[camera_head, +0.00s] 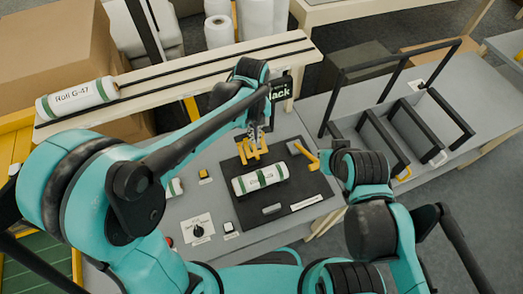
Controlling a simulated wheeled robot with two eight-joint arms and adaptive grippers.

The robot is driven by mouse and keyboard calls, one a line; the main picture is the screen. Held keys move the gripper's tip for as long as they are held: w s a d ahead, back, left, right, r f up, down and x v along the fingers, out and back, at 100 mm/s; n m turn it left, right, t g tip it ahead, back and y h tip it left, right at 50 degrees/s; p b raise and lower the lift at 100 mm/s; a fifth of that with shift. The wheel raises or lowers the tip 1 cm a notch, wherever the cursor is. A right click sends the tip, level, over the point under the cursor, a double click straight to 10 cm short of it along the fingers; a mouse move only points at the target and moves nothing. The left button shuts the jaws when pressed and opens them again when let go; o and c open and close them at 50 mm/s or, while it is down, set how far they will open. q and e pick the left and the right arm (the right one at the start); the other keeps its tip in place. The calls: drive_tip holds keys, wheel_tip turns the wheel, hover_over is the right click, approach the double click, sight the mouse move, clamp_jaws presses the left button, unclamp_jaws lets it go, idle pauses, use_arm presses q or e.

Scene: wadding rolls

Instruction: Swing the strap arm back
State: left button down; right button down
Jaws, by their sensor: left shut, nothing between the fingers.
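A white roll with green bands (260,178) lies on a black plate (300,190) on the grey bench. A yellow forked piece (254,153) stands just behind the roll. A yellow bar (306,155) angles up at the plate's right edge. I cannot tell which of these yellow parts is the strap arm. My left gripper (254,132) points down just above and behind the forked piece, shut and empty. I cannot tell whether it touches that piece. My right arm shows at the right of the plate, but its gripper's fingers do not show.
A roll marked Roll G-47 (77,98) lies on the wooden shelf (180,82) behind. A dial panel (197,229) and a yellow button (204,175) sit left of the plate. A black-framed rack (400,130) stands at the right. A dark sign (279,92) stands behind the gripper.

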use_arm(q)
drive_tip(key=w+a, duration=0.2)
drive_tip(key=w, duration=0.5)
drive_tip(key=shift+w+a+r, duration=0.3)
drive_tip(key=shift+a+r, duration=0.05)
drive_tip(key=shift+r, duration=0.1)
use_arm(e)
drive_tip(key=shift+s+d, duration=0.1)
drive_tip(key=shift+s, duration=0.1)
